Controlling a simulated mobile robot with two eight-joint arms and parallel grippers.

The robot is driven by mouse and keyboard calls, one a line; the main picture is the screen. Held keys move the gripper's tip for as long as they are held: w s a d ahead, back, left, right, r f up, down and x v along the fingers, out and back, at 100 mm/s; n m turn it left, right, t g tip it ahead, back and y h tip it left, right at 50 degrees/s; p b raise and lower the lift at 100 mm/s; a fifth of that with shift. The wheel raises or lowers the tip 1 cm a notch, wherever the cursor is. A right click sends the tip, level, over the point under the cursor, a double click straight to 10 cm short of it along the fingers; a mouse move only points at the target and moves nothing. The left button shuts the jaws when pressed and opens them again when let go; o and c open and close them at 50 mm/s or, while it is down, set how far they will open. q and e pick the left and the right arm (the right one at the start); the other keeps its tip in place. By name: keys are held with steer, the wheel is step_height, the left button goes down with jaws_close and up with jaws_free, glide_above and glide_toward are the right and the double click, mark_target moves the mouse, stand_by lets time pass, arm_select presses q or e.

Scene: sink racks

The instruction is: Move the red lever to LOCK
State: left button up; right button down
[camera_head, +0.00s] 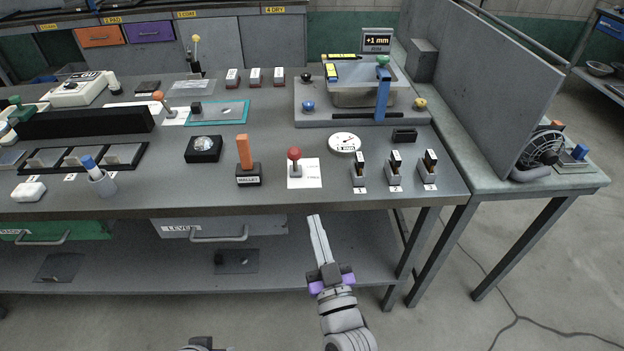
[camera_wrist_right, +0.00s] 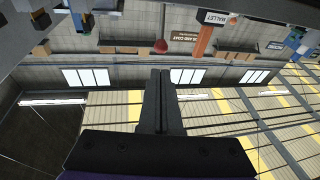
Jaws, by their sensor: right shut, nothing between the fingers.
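The red lever (camera_head: 294,155) is a red ball on a short post, standing roughly upright at the front of the grey bench. A white card (camera_head: 310,173) lies under it; its print is too small to read. In the right wrist view the lever's red ball (camera_wrist_right: 160,46) shows beyond the fingertips. My right gripper (camera_head: 314,218) is shut and empty, in front of the bench's front edge and below the lever, apart from it. Its closed fingers also show in the right wrist view (camera_wrist_right: 160,75). My left gripper does not show clearly; only a small part of me is at the bottom edge.
An orange-handled mallet (camera_head: 245,153) stands just left of the lever. A round dial (camera_head: 345,142) is behind right, and several numbered black switches (camera_head: 394,168) stand to the right. The bench's front edge (camera_head: 330,204) lies between gripper and lever. A lower shelf (camera_head: 330,262) is below.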

mark_target(296, 160)
steer(key=x, duration=1.3)
steer(key=shift+w+a+r+b, duration=0.2)
steer(key=shift+w+b, duration=0.1)
steer(key=shift+b, duration=0.05)
